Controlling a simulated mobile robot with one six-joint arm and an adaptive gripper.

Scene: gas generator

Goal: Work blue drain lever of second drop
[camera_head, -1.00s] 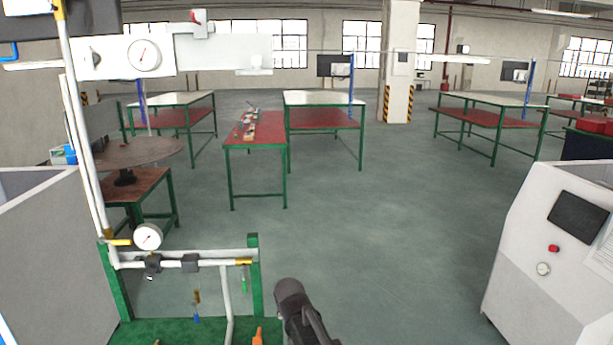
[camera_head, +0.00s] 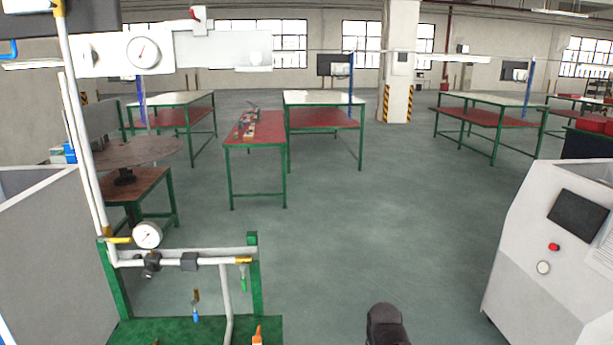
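A small blue lever (camera_head: 195,311) hangs below a brass fitting, low in front of the green-framed pipe stand at the lower left. I cannot tell from this view which drop it belongs to. A green lever (camera_head: 243,284) hangs at the right end of the stand's horizontal pipe (camera_head: 218,262). An orange lever (camera_head: 257,336) shows at the bottom edge. A dark rounded part of my arm (camera_head: 386,325) is at the bottom, right of the stand and apart from it. My gripper's fingers are not in view.
A white pressure gauge (camera_head: 148,235) and a yellow lever (camera_head: 118,240) sit on the left pipework. A white cabinet with a screen (camera_head: 577,216) stands at the right. Red-topped benches (camera_head: 255,133) stand farther back. The grey floor between stand and cabinet is clear.

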